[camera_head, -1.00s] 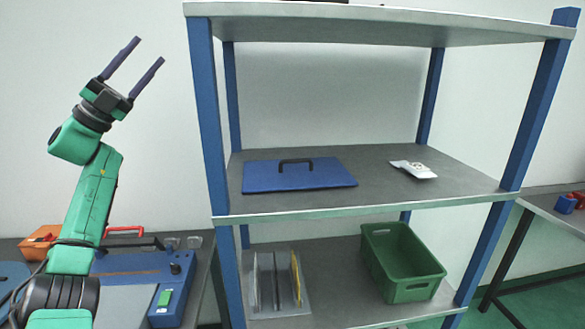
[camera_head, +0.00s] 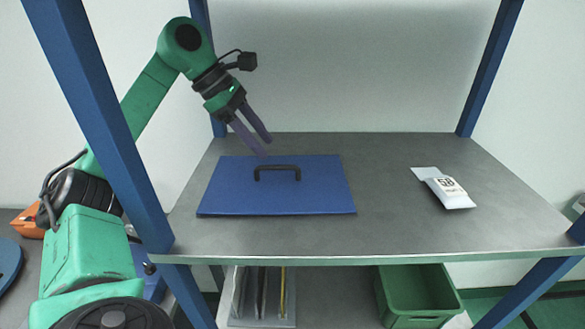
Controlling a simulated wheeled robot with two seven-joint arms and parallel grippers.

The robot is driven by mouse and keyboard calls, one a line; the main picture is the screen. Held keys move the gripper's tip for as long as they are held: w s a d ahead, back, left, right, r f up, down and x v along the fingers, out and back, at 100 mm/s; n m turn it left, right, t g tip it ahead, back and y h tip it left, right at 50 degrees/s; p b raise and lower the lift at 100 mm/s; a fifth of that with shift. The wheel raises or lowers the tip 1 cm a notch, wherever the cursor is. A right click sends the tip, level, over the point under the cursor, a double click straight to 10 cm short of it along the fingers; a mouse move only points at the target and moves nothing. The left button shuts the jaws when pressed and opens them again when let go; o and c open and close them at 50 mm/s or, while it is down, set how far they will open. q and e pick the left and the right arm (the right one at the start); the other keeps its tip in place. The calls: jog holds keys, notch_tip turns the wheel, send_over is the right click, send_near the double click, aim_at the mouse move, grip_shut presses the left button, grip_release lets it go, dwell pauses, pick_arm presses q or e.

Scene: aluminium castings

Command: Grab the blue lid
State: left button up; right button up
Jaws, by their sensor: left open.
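The blue lid (camera_head: 318,195) is a flat blue panel lying on the middle shelf, left of centre. Its black bar handle (camera_head: 278,168) stands up near the middle of its far half. My left gripper (camera_head: 268,148) is open and empty, pointing down and to the right. Its purple fingertips are close to the lid's back part, just left of and behind the handle. I cannot tell whether a fingertip touches the lid. My right gripper is out of view.
A white packet (camera_head: 447,190) lies on the right of the grey shelf (camera_head: 390,230). Blue posts (camera_head: 103,125) bound the rack, and my left arm passes behind the front left one. A green crate (camera_head: 415,295) and upright files (camera_head: 262,292) are on the shelf below.

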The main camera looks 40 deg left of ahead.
aim_at(274, 167)
pick_arm(q)
jog(key=f, duration=0.1)
jog(key=d+f, duration=0.1)
jog(key=f, duration=0.1)
jog(key=d+f, duration=0.1)
jog(key=f, duration=0.1)
jog(key=shift+w+f, duration=0.1)
jog(key=shift+w, duration=0.1)
jog(key=shift+w+d+f, duration=0.1)
jog(key=shift+w+f, duration=0.1)
jog(key=shift+w, duration=0.4)
jog(key=c, duration=0.4)
grip_shut()
jog(key=shift+s+r, duration=0.15)
jog(key=shift+s, duration=0.2)
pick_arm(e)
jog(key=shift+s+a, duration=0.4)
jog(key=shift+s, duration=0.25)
pick_arm(q)
jog(key=shift+w, duration=0.2)
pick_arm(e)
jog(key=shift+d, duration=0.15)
pick_arm(q)
jog(key=shift+s, duration=0.1)
